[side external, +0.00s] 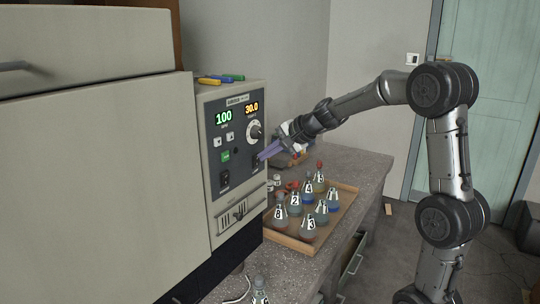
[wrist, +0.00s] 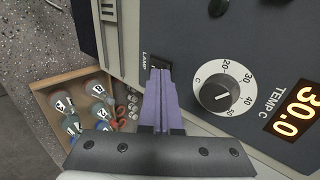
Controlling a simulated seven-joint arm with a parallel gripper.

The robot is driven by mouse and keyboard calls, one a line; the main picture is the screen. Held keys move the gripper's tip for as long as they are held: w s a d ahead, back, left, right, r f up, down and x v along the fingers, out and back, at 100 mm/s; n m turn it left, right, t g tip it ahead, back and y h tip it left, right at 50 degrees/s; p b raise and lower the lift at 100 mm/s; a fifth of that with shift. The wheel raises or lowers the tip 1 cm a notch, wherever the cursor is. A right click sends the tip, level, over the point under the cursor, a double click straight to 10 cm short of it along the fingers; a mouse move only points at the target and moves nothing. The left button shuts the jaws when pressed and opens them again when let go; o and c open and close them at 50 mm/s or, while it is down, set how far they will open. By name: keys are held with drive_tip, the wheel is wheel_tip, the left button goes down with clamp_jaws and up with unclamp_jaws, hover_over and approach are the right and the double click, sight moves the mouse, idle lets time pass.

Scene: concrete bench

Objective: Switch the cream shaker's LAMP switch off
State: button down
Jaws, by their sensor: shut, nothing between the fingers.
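The cream shaker (side external: 110,150) fills the left of the side view, with its dark control panel (side external: 238,112) facing right. My gripper (side external: 262,156) is shut and empty, its purple fingertips at the panel's lower right. In the wrist view the closed fingers (wrist: 160,78) point at the dark LAMP switch (wrist: 158,62), beside its LAMP label (wrist: 146,61). The fingertips cover most of the switch, so I cannot tell its position or whether they touch it. In the side view the switch is hidden by the fingers.
The TEMP C dial (wrist: 221,92) and orange 30.0 display (wrist: 297,112) sit close by on the panel. Another rocker switch (side external: 224,180) is at the panel's lower left. A wooden tray (side external: 291,243) of numbered flasks stands on the bench below my gripper.

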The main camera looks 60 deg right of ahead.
drive_tip(key=shift+w+r, duration=0.15)
drive_tip(key=shift+w, duration=0.35)
drive_tip(key=shift+r, duration=0.15)
drive_tip(key=shift+r, duration=0.7)
drive_tip(key=v, duration=1.3)
drive_tip(key=shift+r, duration=0.15)
